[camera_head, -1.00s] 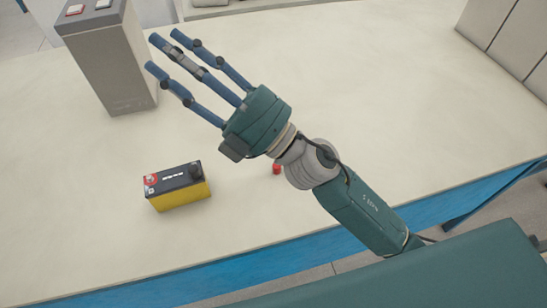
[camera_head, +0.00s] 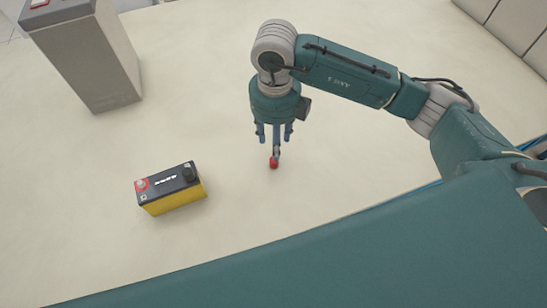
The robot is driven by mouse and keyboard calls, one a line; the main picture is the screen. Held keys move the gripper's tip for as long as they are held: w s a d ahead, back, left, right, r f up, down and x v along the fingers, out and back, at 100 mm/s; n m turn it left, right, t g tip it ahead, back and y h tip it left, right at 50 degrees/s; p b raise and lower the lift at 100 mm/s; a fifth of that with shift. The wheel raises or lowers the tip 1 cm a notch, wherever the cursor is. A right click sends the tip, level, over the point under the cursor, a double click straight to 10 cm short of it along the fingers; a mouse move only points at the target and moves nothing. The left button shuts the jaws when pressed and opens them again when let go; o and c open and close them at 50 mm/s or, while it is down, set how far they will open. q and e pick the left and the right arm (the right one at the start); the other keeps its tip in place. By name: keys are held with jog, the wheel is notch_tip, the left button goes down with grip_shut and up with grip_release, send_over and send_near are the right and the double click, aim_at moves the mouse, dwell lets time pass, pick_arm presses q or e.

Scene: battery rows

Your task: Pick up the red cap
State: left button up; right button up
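The small red cap (camera_head: 274,163) is on the pale table, right of the yellow battery. My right gripper (camera_head: 275,143) comes in from the right and points down over the cap. Its three blue fingers are spread apart. The middle finger's tip overlaps the top of the cap in the picture; I cannot tell whether they touch. My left gripper is not in view.
A yellow battery (camera_head: 172,188) with a black top, a red-ringed terminal and a black-capped terminal stands left of the cap. A tall grey block (camera_head: 88,60) stands at the upper left. The pale table (camera_head: 400,150) is clear around the cap.

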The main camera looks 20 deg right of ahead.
notch_tip(320, 180, down, 3)
notch_tip(320, 180, down, 4)
jog(key=shift+s+a+f+p, duration=0.1)
jog(key=shift+s+p, duration=0.05)
jog(key=shift+p, duration=1.05)
jog(key=shift+f, duration=0.55)
jog(key=c, duration=0.9)
jog(key=shift+r, duration=0.1)
